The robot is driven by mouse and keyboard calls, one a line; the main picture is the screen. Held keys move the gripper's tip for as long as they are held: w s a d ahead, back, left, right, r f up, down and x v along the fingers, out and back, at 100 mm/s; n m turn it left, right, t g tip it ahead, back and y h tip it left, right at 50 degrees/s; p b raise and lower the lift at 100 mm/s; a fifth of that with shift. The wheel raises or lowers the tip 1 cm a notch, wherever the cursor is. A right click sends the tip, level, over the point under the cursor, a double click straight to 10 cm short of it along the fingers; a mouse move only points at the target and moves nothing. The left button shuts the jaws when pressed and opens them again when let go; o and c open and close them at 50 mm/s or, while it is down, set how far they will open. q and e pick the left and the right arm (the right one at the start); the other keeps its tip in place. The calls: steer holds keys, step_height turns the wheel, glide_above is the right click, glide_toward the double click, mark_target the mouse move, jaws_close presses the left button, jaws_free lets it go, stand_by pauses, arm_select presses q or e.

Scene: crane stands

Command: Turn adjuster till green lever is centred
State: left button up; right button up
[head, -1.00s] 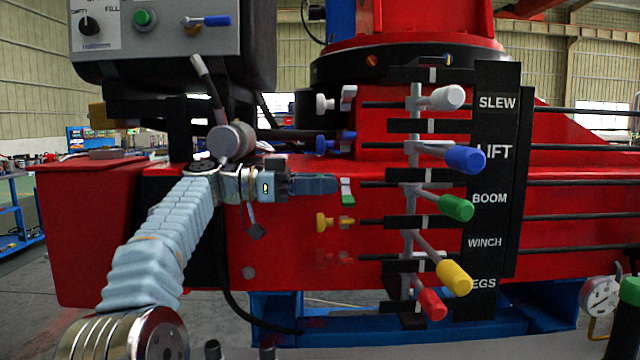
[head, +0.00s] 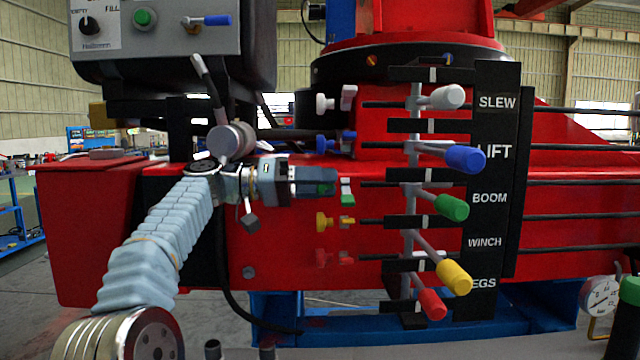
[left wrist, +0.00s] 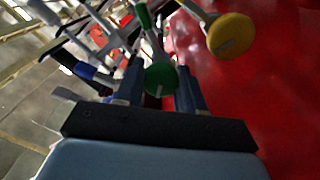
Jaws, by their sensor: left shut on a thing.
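The green lever (head: 453,207) stands in the BOOM row of the lever bank, its knob tilted to the lower right. The green adjuster (head: 325,188) is in the same row, between the fingers of my left gripper (head: 318,182). In the left wrist view the green adjuster (left wrist: 160,80) shows as a round knob between the two fingertips of the gripper (left wrist: 160,88), which is shut on it. A green and white marker (head: 347,192) sits just right of the fingertips. My right gripper is in neither view.
White (head: 324,103), blue (head: 325,143), yellow (head: 323,221) and red (head: 322,257) adjusters stand close above and below. Other levers, such as the blue one (head: 466,159), stick out to the right. A control box (head: 170,40) hangs at upper left.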

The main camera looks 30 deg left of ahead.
arm_select(q)
steer(key=n, duration=0.5)
steer(key=shift+n, duration=0.3)
steer(key=n, duration=0.5)
steer(key=shift+n, duration=0.4)
steer(key=shift+f, duration=0.1)
steer(key=o, duration=0.9)
steer(key=shift+w, duration=0.1)
steer(key=shift+o, duration=0.2)
steer(key=shift+a, duration=0.1)
steer(key=v, duration=0.7)
steer(key=shift+s+a, duration=0.15)
steer(key=shift+s, duration=0.05)
